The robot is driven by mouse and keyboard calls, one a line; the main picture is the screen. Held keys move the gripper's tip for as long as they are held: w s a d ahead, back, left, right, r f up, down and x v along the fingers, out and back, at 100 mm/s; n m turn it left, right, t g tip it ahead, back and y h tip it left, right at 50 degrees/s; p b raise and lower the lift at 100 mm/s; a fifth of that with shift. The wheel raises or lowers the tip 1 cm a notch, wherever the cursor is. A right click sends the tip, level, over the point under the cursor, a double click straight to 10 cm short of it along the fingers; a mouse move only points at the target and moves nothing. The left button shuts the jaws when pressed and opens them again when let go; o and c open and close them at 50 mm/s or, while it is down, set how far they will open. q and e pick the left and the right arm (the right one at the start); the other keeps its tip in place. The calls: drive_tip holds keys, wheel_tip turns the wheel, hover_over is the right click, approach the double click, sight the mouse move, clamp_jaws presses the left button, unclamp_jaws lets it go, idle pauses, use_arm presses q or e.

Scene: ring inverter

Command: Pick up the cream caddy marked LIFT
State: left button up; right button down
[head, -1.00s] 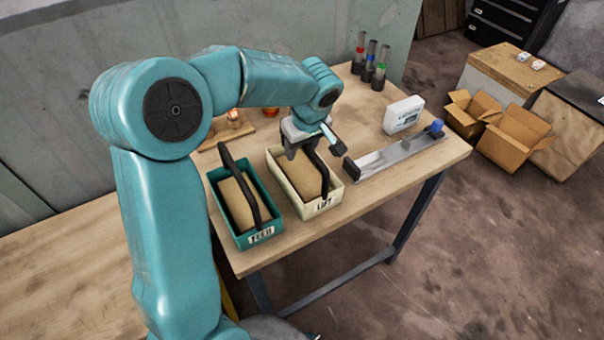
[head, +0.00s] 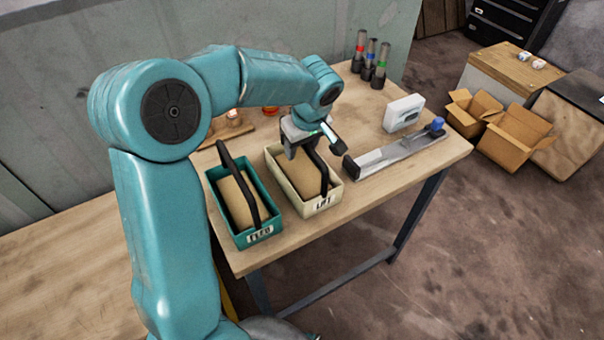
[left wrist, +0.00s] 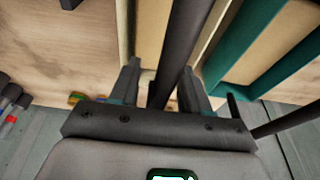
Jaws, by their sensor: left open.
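The cream caddy (head: 322,204) marked LIFT stands on the table, a black handle (head: 318,172) arching over it and brown material inside. My left gripper (head: 303,150) is above its back part, at the handle. In the left wrist view the gripper (left wrist: 160,85) is open, its two fingers on either side of the black handle (left wrist: 182,45), with gaps showing between fingers and bar. Part of the cream caddy's rim (left wrist: 122,30) shows there too. My right gripper is not in view.
A teal caddy (head: 246,238) with its own black handle stands close on the left. A metal rail fixture (head: 395,152) with a blue knob lies to the right. A white box (head: 403,113) and several dark cylinders (head: 370,62) stand behind. The table front is clear.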

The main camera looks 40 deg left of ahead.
use_arm(q)
clamp_jaws()
idle(1.4)
